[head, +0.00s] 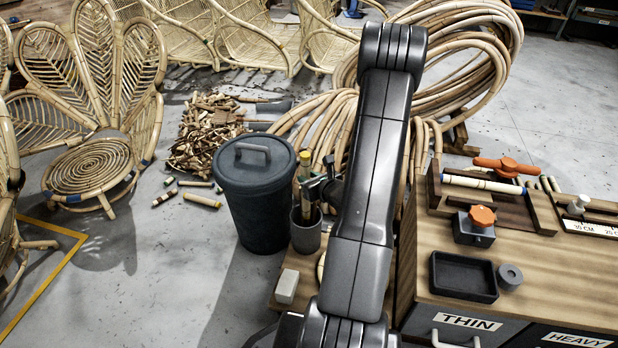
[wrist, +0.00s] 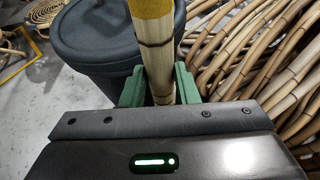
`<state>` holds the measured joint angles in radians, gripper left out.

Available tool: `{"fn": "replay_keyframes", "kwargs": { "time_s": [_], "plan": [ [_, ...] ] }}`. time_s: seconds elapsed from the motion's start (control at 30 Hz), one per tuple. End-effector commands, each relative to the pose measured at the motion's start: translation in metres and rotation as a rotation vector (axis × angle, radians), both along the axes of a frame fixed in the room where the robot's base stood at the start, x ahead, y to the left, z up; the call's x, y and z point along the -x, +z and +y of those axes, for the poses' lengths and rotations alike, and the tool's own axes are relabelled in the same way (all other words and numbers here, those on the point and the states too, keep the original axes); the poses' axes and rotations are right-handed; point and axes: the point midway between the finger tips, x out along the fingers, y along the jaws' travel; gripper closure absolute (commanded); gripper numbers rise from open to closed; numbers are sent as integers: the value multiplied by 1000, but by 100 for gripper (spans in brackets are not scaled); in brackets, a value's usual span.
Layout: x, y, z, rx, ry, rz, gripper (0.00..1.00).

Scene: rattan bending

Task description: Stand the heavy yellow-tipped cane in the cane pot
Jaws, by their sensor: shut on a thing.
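The yellow-tipped cane (head: 304,172) is upright in the head view, its yellow end at the top. In the wrist view the cane (wrist: 160,62) stands between the green fingers of my gripper (wrist: 160,88), which is shut on it. In the head view my gripper (head: 318,188) is partly hidden by my arm, just above the cane pot. The grey cane pot (head: 306,240) stands on a low wooden surface. The cane's lower part reaches into the pot's mouth; I cannot tell whether it touches the bottom.
A dark lidded bin (head: 258,205) stands close left of the pot. A pale block (head: 287,286) lies in front. A bench at right holds a pale cane (head: 482,183) in a wooden fixture, and a black tray (head: 464,276). Rattan coils (head: 470,85) rise behind my arm.

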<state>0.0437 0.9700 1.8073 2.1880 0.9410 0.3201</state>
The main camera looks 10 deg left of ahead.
Motion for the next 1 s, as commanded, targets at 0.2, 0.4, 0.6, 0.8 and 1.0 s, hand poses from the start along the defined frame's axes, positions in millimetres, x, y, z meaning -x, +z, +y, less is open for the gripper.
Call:
{"fn": "replay_keyframes", "kwargs": {
  "time_s": [0.2,0.4,0.6,0.8,1.0],
  "plan": [
    [0,-22,0,0,0,0,100],
    [0,-38,0,-1,0,-1,100],
    [0,-54,0,-1,0,-1,100],
    [0,-67,0,0,1,0,100],
    [0,-80,0,-1,0,1,100]
  ]
}}
